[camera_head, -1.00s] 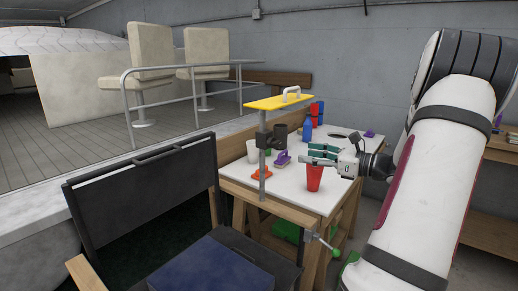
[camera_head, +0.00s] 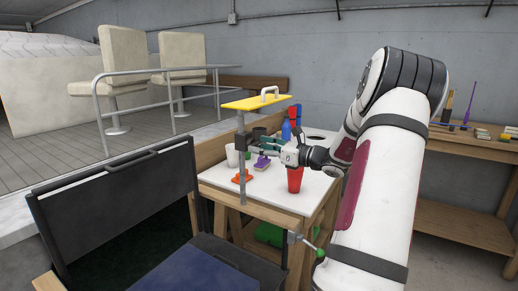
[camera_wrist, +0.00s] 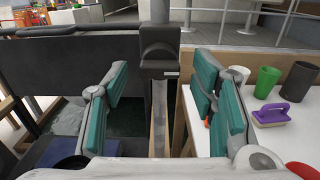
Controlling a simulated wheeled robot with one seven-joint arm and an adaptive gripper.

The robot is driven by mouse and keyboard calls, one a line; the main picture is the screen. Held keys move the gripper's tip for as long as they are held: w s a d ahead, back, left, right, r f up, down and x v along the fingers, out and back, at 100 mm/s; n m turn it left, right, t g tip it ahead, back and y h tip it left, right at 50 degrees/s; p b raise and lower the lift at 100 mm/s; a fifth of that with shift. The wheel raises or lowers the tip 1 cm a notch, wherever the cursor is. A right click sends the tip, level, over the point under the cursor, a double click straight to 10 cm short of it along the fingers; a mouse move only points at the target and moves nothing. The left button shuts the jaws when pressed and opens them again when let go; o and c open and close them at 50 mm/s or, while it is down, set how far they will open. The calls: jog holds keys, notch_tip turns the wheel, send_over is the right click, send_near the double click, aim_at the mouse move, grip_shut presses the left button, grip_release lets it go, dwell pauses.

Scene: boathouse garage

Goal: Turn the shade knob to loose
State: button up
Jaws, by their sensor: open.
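The yellow shade (camera_head: 255,102) with a white handle sits on top of a grey upright post (camera_head: 241,175). A dark grey block, seemingly the shade knob (camera_head: 242,142), is on this post below the shade. In the wrist view the knob (camera_wrist: 160,52) is ahead, between and beyond my open fingers, and not touched. My gripper (camera_head: 260,145) is just right of the post, above the white tabletop; its teal-padded fingers also show in the wrist view (camera_wrist: 160,95). I cannot read any marking for the knob's setting.
The white table (camera_head: 270,190) carries a red cup (camera_head: 295,179), a blue bottle (camera_head: 286,130), a purple-handled brush (camera_head: 262,163), pale and dark cups and an orange piece (camera_head: 242,178). A dark folding chair (camera_head: 110,205) stands at front left. A workbench (camera_head: 470,150) is at right.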

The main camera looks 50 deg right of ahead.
jog(key=shift+w, duration=0.55)
jog(key=c, duration=1.1)
jog(key=shift+c, duration=0.2)
